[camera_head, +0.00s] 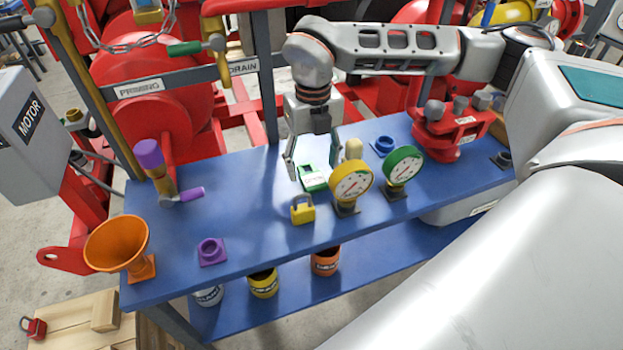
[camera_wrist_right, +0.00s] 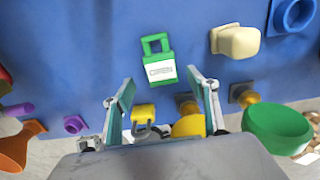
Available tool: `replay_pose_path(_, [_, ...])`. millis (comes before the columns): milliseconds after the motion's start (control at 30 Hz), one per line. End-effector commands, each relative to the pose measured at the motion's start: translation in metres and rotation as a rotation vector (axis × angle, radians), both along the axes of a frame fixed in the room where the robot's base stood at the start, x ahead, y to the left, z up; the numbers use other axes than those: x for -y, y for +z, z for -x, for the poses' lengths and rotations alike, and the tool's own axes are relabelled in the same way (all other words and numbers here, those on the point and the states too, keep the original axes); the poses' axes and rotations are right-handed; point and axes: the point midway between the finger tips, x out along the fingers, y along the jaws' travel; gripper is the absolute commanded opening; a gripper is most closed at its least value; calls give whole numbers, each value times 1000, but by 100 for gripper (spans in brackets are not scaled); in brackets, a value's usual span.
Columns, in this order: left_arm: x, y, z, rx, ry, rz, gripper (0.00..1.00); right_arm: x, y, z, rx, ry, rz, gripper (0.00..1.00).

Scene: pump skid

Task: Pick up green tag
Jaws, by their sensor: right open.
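The green tag (camera_head: 313,178) lies on the blue bench top, with a white label and a loop handle. In the right wrist view the green tag (camera_wrist_right: 160,71) lies ahead of the fingers, roughly centred between them. My right gripper (camera_head: 313,166) is open and empty, pointing down above the tag. Its fingers (camera_wrist_right: 160,80) stand apart on both sides of the tag in the picture; no contact shows. How far they are above the bench is hard to tell. My left gripper is not in view.
A yellow padlock (camera_head: 302,210), a yellow gauge (camera_head: 351,182) and a green gauge (camera_head: 403,165) stand close by. A cream knob (camera_head: 353,149) is just right of the gripper. An orange funnel (camera_head: 117,243) stands at the left end. The blue bench (camera_head: 240,185) is clear left of the tag.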

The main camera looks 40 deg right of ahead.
Motion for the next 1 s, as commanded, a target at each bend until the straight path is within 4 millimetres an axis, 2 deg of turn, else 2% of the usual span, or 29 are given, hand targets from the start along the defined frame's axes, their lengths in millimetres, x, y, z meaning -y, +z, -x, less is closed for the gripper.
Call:
replay_pose_path(33, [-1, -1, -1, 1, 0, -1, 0, 2, -10, 1, -3, 0, 0, 58])
replay_pose_path(200, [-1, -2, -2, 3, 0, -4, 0, 3, -31, 0, -3, 0, 0, 58])
replay_pose_path(533, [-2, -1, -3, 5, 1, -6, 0, 3, -37, 0, 0, 0, 0, 58])
replay_pose_path(700, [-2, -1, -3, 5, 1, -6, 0, 2, -37, 0, 0, 1, 0, 17])
replay_pose_path(1000, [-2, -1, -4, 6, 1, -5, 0, 2, -36, 0, 0, 1, -1, 17])
